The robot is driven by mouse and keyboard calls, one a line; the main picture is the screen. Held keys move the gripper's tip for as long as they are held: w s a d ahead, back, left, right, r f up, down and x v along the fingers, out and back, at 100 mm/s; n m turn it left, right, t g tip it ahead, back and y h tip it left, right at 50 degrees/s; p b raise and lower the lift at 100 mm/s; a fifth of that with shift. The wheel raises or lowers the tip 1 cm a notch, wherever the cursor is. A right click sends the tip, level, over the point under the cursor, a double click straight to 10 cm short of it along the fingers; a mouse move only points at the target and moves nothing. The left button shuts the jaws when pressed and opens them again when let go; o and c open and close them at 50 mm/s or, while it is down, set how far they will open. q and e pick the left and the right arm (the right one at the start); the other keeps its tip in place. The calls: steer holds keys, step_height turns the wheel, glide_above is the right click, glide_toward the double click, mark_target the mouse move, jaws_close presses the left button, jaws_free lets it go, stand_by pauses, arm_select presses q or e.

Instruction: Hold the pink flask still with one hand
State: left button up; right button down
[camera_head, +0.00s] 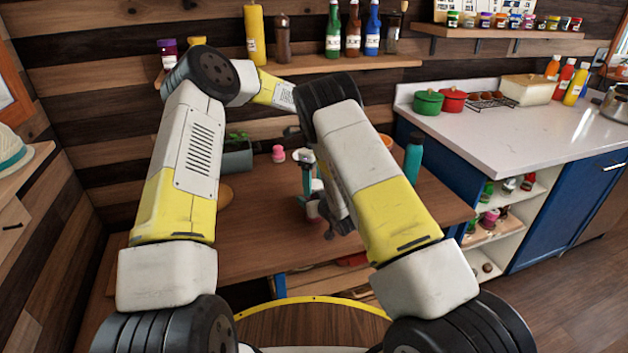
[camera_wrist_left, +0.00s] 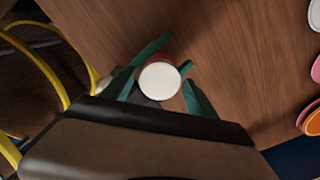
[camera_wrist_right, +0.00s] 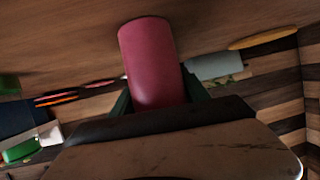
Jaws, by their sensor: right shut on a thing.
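The pink flask (camera_wrist_right: 152,62) stands out in the right wrist view as a plain reddish-pink cylinder. My right gripper (camera_wrist_right: 158,95) is shut on it, one teal finger on each side. In the left wrist view the flask's round white top (camera_wrist_left: 160,81) faces the camera, with a little of the reddish body behind it. My left gripper (camera_wrist_left: 160,88) is open, its teal fingers apart on either side of the white top; I cannot tell if they touch it. In the head view my left gripper (camera_head: 308,172) is over the table, and my arms partly hide the flask (camera_head: 313,208).
The wooden table (camera_head: 262,235) holds a small pink item (camera_head: 278,154), a grey planter (camera_head: 237,158) and a teal bottle (camera_head: 413,158). A bottle shelf (camera_head: 385,62) is on the wall behind. A white counter (camera_head: 480,140) stands at right. The table's front left is clear.

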arm_select(q)
steer(key=c, duration=1.1)
steer(key=o, duration=1.4)
steer(key=shift+r, duration=0.1)
step_height(320, 180, up, 8)
steer(key=shift+f, duration=0.25)
steer(key=shift+c, duration=0.4)
steer(key=shift+f, duration=3.85)
